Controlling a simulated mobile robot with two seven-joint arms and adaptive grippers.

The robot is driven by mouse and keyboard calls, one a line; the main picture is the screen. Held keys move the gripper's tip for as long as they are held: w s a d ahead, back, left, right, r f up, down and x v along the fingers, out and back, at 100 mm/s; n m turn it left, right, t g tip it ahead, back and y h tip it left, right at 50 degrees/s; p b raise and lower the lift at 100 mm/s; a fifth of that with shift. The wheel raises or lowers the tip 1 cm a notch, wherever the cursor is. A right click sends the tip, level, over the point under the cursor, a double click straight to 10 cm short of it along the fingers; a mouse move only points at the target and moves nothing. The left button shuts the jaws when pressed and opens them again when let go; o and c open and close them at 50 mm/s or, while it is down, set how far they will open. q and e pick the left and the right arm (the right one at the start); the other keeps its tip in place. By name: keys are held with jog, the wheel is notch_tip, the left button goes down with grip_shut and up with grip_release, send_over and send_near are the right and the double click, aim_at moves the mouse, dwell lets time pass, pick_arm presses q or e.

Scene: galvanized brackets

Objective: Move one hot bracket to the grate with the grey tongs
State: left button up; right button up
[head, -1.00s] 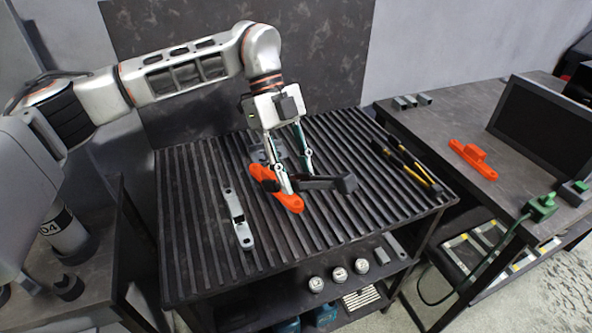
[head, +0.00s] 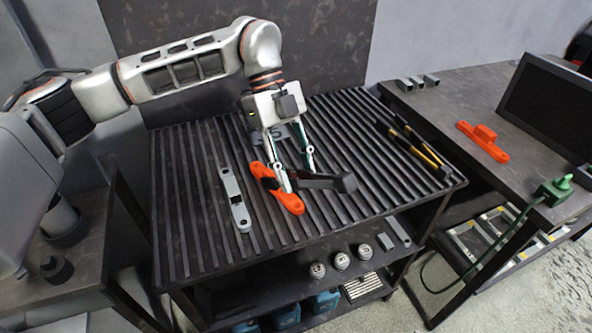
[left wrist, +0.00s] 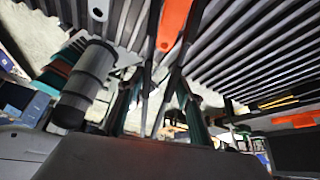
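My left gripper (head: 298,180) is low over the ribbed grate (head: 200,255); its two fingers are apart at a dark bar. This dark grey bar (head: 325,182), perhaps the grey tongs, reaches right from the fingertips; its hold is unclear. An orange bracket (head: 292,203) lies below and beside the left finger, partly covered by something dark. It also shows in the left wrist view (left wrist: 173,22). A grey bracket (head: 236,205) lies on the grate to the left. Yellow-and-black tools (head: 428,158), tong-like, lie at its right. My right gripper is out of view.
A right-hand table holds another orange bracket (head: 484,142), small grey blocks (head: 418,82), a dark panel (head: 550,105) and a green plug (head: 553,190). Several small jars (head: 341,262) stand on the shelf below the grate. The grate's left side is mostly clear.

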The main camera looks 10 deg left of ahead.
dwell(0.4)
pick_arm(q)
notch_tip(320, 180, up, 9)
jog(key=p, duration=0.7)
jog(key=s+d+r, duration=0.1)
jog(key=s+r, duration=0.2)
jog(key=s, duration=0.5)
jog(key=s+d+r+b, duration=0.1)
jog(key=s+d+r, duration=0.1)
jog(key=s+r, duration=0.2)
jog(key=shift+s, duration=1.85)
